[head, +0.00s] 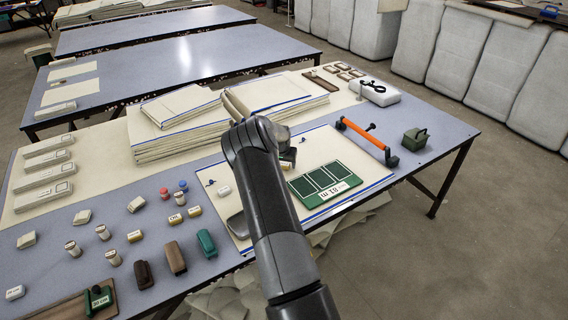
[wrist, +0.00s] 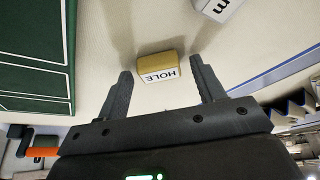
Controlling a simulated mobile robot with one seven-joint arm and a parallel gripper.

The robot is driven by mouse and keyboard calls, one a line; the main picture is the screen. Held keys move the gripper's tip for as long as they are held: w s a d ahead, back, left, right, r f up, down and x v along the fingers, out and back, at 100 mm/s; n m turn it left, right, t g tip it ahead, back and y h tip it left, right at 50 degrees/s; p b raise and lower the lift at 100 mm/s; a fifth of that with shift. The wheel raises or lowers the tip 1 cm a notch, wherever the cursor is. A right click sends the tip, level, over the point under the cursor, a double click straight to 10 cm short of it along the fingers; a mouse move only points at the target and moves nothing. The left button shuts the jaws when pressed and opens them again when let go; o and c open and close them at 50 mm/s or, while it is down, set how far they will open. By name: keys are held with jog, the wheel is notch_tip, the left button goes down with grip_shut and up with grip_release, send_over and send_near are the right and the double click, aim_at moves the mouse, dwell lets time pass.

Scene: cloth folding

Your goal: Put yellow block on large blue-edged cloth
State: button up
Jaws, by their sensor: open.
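The yellow block (wrist: 158,68), labelled "HOLE" on its white side, rests on a cream surface that appears to be the large blue-edged cloth (head: 330,150). In the wrist view it sits between the tips of my open gripper (wrist: 160,74), with a gap on both sides. Neither finger appears to touch it. In the head view my arm covers the spot and I cannot make out the block; my gripper (head: 289,157) is partly hidden behind the arm over the cloth.
A green panel board (head: 324,183) and a small white block (head: 223,191) lie on the cloth. An orange-handled tool (head: 365,138) is at the right. Stacked cloths (head: 180,138) stand behind. Several small blocks and cylinders crowd the table's left side.

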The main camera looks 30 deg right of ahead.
jog(key=shift+r, duration=0.1)
jog(key=s+a+r+y, duration=0.1)
jog(key=s+a+r, duration=0.25)
jog(key=r, duration=0.45)
jog(key=s+a+r+n+t, duration=0.1)
jog(key=s+a+r, duration=0.2)
jog(key=a+r, duration=0.35)
jog(key=s+a+r+y, duration=0.1)
jog(key=s+a+r, duration=0.2)
jog(key=r, duration=0.7)
jog(key=s+a+r+n+y, duration=0.1)
jog(key=s+a+r+n, duration=0.2)
jog(key=s+a+r, duration=0.7)
jog(key=s+a+n, duration=0.1)
jog(key=s+a, duration=0.3)
jog(key=s, duration=0.5)
jog(key=s+a+r+n+t, duration=0.1)
jog(key=s+a, duration=0.3)
jog(key=s, duration=0.4)
jog(key=s+a+n, duration=0.3)
jog(key=s+a, duration=0.2)
jog(key=s, duration=0.4)
jog(key=shift+s+r, duration=0.25)
jog(key=shift+s, duration=0.05)
